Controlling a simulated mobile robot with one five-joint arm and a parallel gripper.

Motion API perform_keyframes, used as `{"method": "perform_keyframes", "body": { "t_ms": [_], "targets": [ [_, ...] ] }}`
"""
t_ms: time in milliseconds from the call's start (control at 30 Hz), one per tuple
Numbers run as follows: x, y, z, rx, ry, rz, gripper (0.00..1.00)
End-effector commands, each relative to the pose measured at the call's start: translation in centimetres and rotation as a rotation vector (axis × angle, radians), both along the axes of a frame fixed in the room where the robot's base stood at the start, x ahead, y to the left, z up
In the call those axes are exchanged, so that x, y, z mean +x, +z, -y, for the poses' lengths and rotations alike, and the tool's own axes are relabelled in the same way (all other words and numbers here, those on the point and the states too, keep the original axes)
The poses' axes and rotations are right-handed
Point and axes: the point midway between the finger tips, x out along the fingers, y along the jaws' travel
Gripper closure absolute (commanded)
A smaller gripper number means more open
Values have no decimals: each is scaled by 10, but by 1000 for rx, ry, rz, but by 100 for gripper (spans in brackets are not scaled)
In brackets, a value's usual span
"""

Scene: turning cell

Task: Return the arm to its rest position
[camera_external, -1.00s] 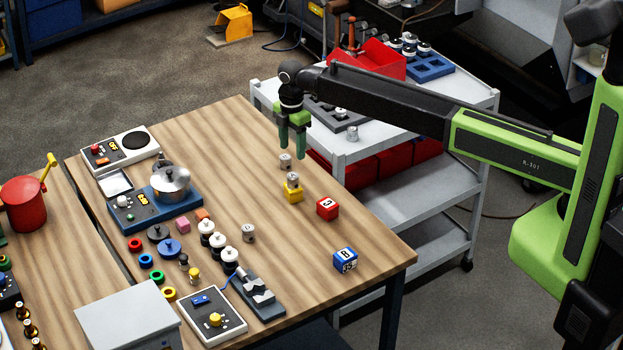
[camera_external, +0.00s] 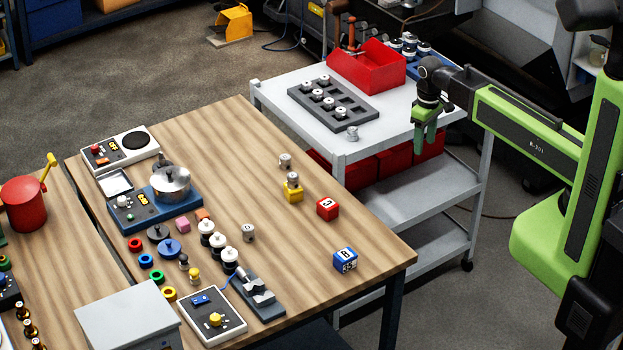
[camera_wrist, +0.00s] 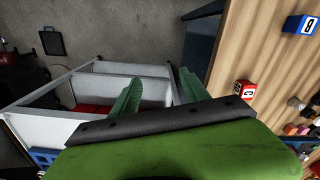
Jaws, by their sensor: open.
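My gripper (camera_external: 424,137) is open and empty, with its green fingers pointing down. In the external view it hangs in front of the right end of the grey cart (camera_external: 405,131), and my arm is drawn in toward my column. In the wrist view the two green fingers (camera_wrist: 156,92) are spread apart with nothing between them. The cart's white shelves (camera_wrist: 120,70) lie below and to their left, and the wooden table (camera_wrist: 258,55) is to their right.
On the cart are a red bin (camera_external: 372,72), a dark tray (camera_external: 345,112) with several metal parts and a single metal part (camera_external: 352,133). A red cube (camera_external: 327,208) and a blue cube (camera_external: 345,260) sit on the table's right side. Floor shows between table and column.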

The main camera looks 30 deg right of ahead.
Motion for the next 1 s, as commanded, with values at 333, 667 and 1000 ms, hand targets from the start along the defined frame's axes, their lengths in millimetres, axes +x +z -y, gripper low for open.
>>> {"method": "perform_keyframes", "body": {
  "t_ms": [333,667,1000],
  "targets": [
    [-58,0,46,0,-320,0,46],
    [-57,-33,45,0,-315,0,46],
    [-57,-108,45,0,-315,0,46]
  ]
}}
